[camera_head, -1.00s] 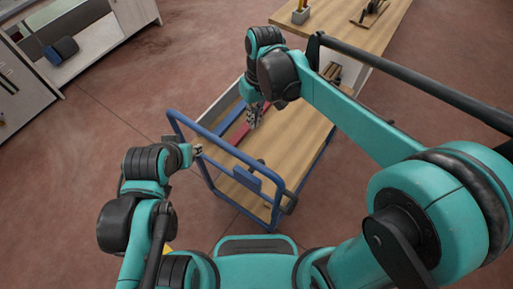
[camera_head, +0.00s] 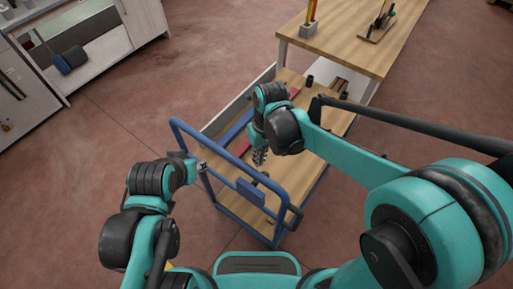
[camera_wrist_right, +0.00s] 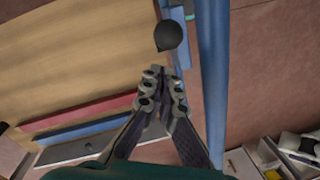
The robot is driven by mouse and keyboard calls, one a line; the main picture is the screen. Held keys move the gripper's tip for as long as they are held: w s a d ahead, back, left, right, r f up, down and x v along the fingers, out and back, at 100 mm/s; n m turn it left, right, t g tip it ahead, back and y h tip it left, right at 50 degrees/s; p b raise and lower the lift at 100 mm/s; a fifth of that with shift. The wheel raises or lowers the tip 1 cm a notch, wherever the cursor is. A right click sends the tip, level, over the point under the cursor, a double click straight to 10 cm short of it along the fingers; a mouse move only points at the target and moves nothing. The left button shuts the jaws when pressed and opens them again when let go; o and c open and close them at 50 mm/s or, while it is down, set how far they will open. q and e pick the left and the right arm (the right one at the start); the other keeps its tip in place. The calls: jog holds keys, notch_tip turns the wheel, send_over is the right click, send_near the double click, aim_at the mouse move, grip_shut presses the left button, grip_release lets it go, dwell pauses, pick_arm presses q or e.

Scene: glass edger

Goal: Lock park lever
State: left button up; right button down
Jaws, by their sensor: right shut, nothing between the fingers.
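The blue-framed cart (camera_head: 177,123) stands in front of me with a wooden deck. A dark round knob, apparently the park lever's (camera_wrist_right: 168,36), shows just beyond my right fingertips in the right wrist view, beside the blue rail. In the head view it is small, near the blue box (camera_head: 250,192) on the cart's handle end. My right gripper (camera_head: 259,160) points down over that end, shut and empty; its closed fingertips also show in the wrist view (camera_wrist_right: 161,76), apart from the knob. My left gripper (camera_head: 202,167) is by the handle's left post, too small to read.
A red bar (camera_head: 240,148) and a blue bar (camera_head: 236,127) lie along the cart's left side. A wooden table (camera_head: 345,40) stands beyond the cart. A grey cabinet (camera_head: 110,50) is at upper left. Red floor is open to the left.

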jog(key=shift+s+d+f, duration=0.15)
jog(key=shift+s+d, duration=0.15)
jog(key=shift+s, duration=0.3)
jog(key=shift+s+d, duration=0.1)
